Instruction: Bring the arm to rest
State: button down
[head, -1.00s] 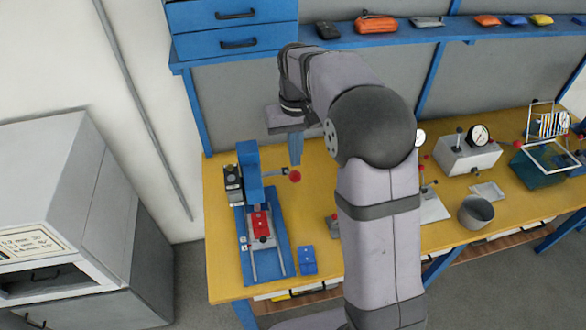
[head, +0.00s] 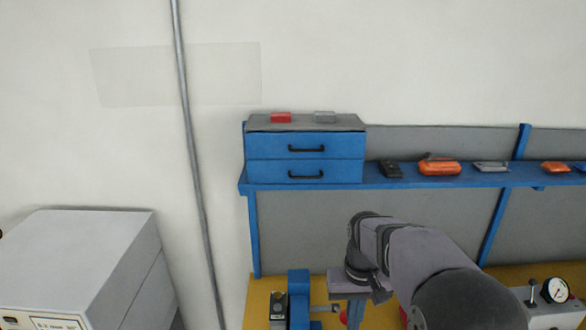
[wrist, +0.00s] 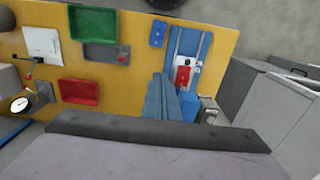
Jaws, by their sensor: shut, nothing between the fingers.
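My gripper (head: 356,311) hangs below my wrist at the bottom of the head view, its lower end cut off by the frame edge. In the wrist view, its blue-grey fingers (wrist: 164,85) are together with nothing between them. They point over the yellow bench (wrist: 130,88), beside a blue fixture (wrist: 203,46) holding a red part (wrist: 182,78). The fingers look apart from the fixture, though their height above the bench is hard to judge.
A blue drawer unit (head: 305,160) and a shelf (head: 440,181) stand behind my arm. A grey machine (head: 80,255) is at the left. Green (wrist: 93,22), grey (wrist: 122,53) and red (wrist: 78,93) trays lie on the bench.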

jog(key=s+f+b, duration=0.2)
jog(key=s+f, duration=0.4)
jog(key=s, duration=0.3)
jog(key=s+f+b, duration=0.3)
jog(key=s+f, duration=0.3)
jog(key=s, duration=0.3)
jog(key=shift+s+d+f, duration=0.25)
jog(key=shift+s+d, duration=0.1)
